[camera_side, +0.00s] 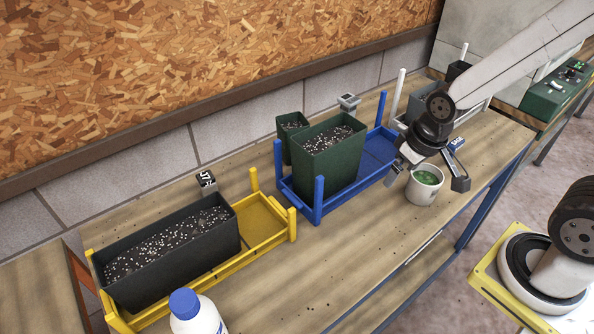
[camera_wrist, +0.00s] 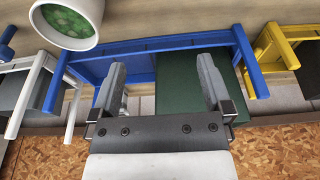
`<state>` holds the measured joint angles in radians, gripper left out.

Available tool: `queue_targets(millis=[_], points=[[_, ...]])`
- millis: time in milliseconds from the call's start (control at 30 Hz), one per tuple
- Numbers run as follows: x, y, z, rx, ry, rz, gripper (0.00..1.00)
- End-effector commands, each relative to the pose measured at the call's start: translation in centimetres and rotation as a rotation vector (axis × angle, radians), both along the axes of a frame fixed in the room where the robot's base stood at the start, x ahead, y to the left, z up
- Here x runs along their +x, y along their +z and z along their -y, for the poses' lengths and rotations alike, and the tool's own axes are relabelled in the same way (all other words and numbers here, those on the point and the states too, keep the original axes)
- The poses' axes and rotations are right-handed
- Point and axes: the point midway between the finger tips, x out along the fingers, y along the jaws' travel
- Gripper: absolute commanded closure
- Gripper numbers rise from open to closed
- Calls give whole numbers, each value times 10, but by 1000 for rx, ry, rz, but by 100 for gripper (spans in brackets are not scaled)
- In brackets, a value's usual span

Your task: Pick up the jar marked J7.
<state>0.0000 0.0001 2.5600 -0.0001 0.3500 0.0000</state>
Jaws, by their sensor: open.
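A small dark block (camera_side: 206,180) with white characters that look like J7 stands behind the yellow tray (camera_side: 262,252). A white cup-shaped jar (camera_side: 424,195) with green contents stands on the bench right of the blue tray (camera_side: 372,152); I cannot read a mark on it. It also shows at the upper left of the wrist view (camera_wrist: 67,22). My gripper (camera_side: 432,170) is open and empty, close to this jar in the side view. In the wrist view, my gripper (camera_wrist: 162,88) has its fingers over the blue tray and a green planter (camera_wrist: 182,82), with the jar outside them.
The green planter holds speckled soil, as does a black planter (camera_side: 172,262) in the yellow tray. A white bottle with a blue cap (camera_side: 184,303) stands at the front. Corner posts rise from the trays. The bench front between bottle and jar is clear.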

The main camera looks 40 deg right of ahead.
Motion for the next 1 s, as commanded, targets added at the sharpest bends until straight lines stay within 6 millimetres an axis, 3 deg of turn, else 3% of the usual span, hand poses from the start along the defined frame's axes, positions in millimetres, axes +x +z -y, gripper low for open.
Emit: queue_targets(millis=[267, 1000], points=[[1, 13, 0, 0, 0, 5, 0], [1, 110, 0, 0, 0, 5, 0]])
